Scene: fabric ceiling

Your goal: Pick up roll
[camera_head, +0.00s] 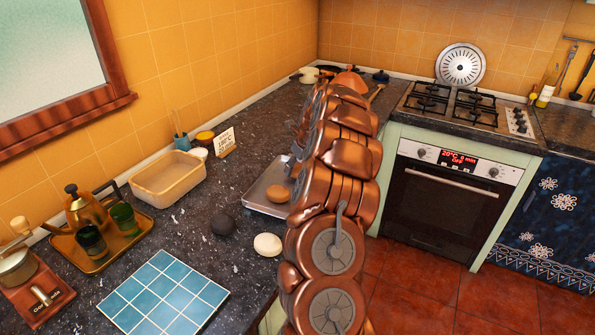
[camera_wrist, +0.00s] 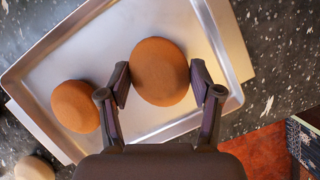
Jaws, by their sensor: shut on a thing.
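A round brown roll (camera_wrist: 160,70) sits between the two fingers of my gripper (camera_wrist: 160,82) in the wrist view. My gripper is shut on its sides, over a metal tray (camera_wrist: 40,75). I cannot tell whether the held roll still touches the tray. In the head view the tray (camera_head: 258,197) is on the dark counter with one roll (camera_head: 277,194) showing. My copper-coloured arm hides the tray's right part and most of my gripper there.
A pale round object (camera_head: 268,245) and a dark one (camera_head: 221,224) lie on the counter near the tray. A beige basket (camera_head: 168,190), a blue tiled board (camera_head: 163,296) and a small sign (camera_head: 225,142) stand left. A stove (camera_head: 463,105) is at right.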

